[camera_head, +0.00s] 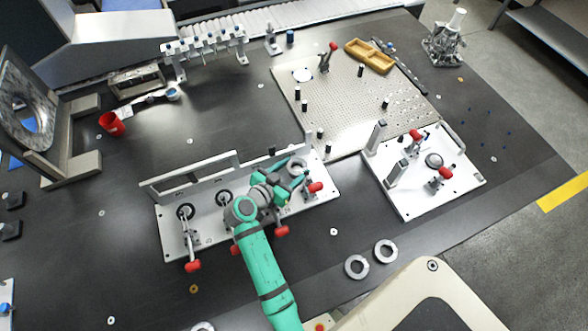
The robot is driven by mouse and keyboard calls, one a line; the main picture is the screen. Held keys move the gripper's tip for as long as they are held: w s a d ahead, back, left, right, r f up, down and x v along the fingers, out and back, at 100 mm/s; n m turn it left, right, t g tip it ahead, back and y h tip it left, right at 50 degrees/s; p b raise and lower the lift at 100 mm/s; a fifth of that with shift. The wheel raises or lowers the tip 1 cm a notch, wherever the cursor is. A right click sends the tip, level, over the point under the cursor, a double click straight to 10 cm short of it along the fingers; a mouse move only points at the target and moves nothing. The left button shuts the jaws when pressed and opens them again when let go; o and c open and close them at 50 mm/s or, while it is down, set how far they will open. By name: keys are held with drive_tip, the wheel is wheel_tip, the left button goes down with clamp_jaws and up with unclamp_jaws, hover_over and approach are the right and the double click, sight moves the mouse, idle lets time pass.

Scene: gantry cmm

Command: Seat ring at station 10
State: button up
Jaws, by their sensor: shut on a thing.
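My green arm reaches over a white fixture plate (173,239) with an upright back rail and red-handled clamps. My gripper (291,178) is at the plate's right part, shut on a grey ring (297,164). The ring is partly hidden by the fingers, and I cannot tell whether it touches the plate. Two dark round seats or rings, one at the left (185,211) and one near the middle (223,198), show on the plate. Two loose grey rings, one nearer (357,267) and one farther right (386,251), lie on the dark table. No station number is readable.
A second white plate (408,207) with red-handled clamps and upright blocks stands at right. A perforated plate (345,125) with pegs and a yellow tray (370,56) lies behind. Another ring (203,327) shows at the bottom edge.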

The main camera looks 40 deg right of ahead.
drive_tip(key=shift+w, duration=0.2)
drive_tip(key=shift+s+d, duration=0.2)
drive_tip(key=shift+s, duration=0.05)
drive_tip(key=shift+w+a, duration=0.1)
drive_tip(key=shift+a, duration=0.45)
drive_tip(key=shift+d, duration=0.15)
